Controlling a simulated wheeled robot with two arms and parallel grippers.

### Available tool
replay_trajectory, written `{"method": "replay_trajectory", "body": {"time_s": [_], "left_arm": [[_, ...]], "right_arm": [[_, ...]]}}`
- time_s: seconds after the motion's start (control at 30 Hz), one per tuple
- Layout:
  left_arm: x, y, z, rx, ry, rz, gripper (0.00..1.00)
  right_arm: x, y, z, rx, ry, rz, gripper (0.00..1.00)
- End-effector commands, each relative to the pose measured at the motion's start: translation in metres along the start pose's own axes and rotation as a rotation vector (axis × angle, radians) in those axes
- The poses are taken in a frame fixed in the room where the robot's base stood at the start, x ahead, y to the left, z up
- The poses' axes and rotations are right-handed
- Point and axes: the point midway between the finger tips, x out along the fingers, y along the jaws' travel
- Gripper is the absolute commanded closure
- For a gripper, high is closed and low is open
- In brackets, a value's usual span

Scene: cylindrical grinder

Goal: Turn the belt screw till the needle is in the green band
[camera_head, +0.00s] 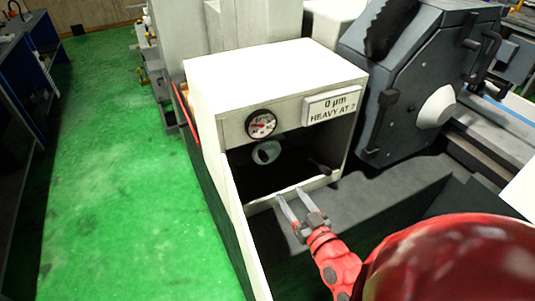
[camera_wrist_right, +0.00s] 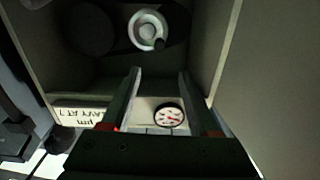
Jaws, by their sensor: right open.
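A round white gauge with a black rim (camera_head: 262,123) sits on the front of a white cabinet, above its dark opening; it also shows in the right wrist view (camera_wrist_right: 169,114). Red marks show on its face; needle and green band are too small to tell. A light grey round wheel with a dark knob (camera_wrist_right: 148,30), perhaps the belt screw, is inside the opening; the head view shows it too (camera_head: 266,152). My right gripper (camera_head: 289,194) is open and empty at the opening's lower edge, apart from the wheel; its fingers point toward it (camera_wrist_right: 158,72). My left gripper is out of view.
The white cabinet (camera_head: 270,72) has walls around the opening. A sign reading "0 µm HEAVY AT ?" (camera_head: 332,105) is right of the gauge. A dark round part (camera_wrist_right: 90,28) is beside the wheel. A grey machine (camera_head: 415,85) stands at right; green floor (camera_head: 110,170) is clear at left.

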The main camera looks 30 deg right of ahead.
Motion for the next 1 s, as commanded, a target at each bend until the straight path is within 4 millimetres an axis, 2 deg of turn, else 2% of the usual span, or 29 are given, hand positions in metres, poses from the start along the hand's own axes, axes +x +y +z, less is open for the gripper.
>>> {"method": "replay_trajectory", "body": {"time_s": [0.37,0.6,0.73,0.8,1.0], "left_arm": [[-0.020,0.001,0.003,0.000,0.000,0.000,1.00],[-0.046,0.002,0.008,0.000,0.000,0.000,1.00],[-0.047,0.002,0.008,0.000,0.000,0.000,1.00],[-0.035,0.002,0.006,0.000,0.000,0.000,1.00],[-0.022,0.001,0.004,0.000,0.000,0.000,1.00]], "right_arm": [[0.025,0.000,0.002,0.004,0.002,0.001,0.39],[0.056,0.000,0.004,0.004,0.004,-0.001,0.39],[0.086,-0.001,0.000,0.005,0.004,-0.003,0.39],[0.101,0.000,-0.004,0.007,-0.002,-0.001,0.39],[0.140,0.000,-0.003,0.006,-0.003,0.000,0.39]]}}
